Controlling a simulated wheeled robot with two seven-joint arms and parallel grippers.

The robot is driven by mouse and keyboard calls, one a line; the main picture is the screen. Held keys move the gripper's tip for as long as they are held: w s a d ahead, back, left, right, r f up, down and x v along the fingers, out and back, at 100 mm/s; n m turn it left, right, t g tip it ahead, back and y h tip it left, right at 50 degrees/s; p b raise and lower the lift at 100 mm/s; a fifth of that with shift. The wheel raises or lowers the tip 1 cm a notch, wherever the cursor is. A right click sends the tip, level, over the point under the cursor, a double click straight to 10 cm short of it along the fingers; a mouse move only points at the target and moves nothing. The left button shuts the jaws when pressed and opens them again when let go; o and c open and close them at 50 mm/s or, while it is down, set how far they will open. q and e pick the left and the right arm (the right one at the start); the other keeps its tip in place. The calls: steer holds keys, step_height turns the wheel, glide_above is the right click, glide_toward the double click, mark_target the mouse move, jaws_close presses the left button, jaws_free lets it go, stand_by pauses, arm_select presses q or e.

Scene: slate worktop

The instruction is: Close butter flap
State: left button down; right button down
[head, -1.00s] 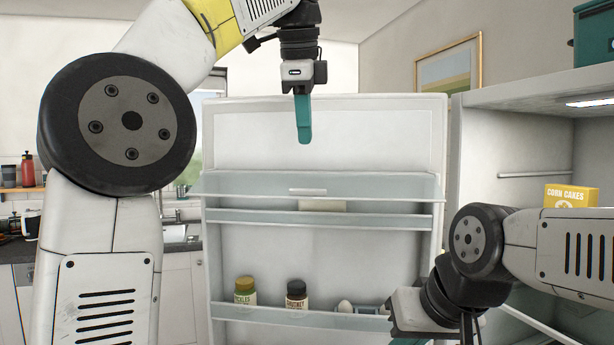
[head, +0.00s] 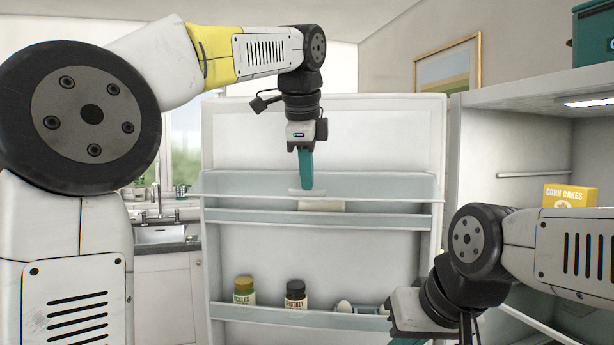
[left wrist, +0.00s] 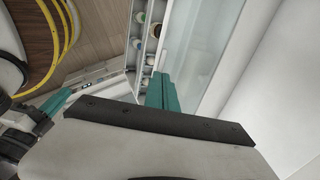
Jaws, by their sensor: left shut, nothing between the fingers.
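The butter flap (head: 245,184) is a clear, bluish panel on the upper shelf of the fridge door, with a pale handle strip at its middle. It looks open, leaning out towards me, its lower edge wider than the shelf. A pale yellow block (head: 321,206), perhaps butter, shows under it. My left gripper (head: 306,186) is shut and empty, pointing down, its teal fingertips overlapping the handle strip; I cannot tell whether they touch. In the left wrist view the teal fingers (left wrist: 161,92) are together beside a clear panel. My right gripper (head: 408,342) is mostly cut off at the bottom edge.
The open fridge door (head: 320,130) faces me. Its lower shelf holds a pickles jar (head: 244,291), a chutney jar (head: 295,295) and eggs (head: 344,307). The fridge interior is at right, with a yellow corn cakes box (head: 570,196). A sink (head: 160,234) is behind at left.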

mark_target(307, 198)
arm_select(q)
steer(key=shift+s+f+t, duration=0.15)
steer(key=shift+f+t, duration=0.7)
steer(key=shift+t, duration=0.05)
steer(key=shift+f+t+h, duration=0.3)
steer(key=shift+f+t, duration=0.4)
steer(key=shift+t, duration=0.1)
steer(key=shift+w+d+f+t, duration=0.2)
steer(key=shift+w+f+t, duration=0.4)
steer(key=shift+w+f, duration=1)
steer(key=shift+w+d+f+t, duration=0.2)
steer(key=shift+w+f+t, duration=0.4)
steer(key=shift+w+f, duration=0.9)
steer(key=shift+s+f, duration=0.2)
steer(key=shift+f, duration=0.05)
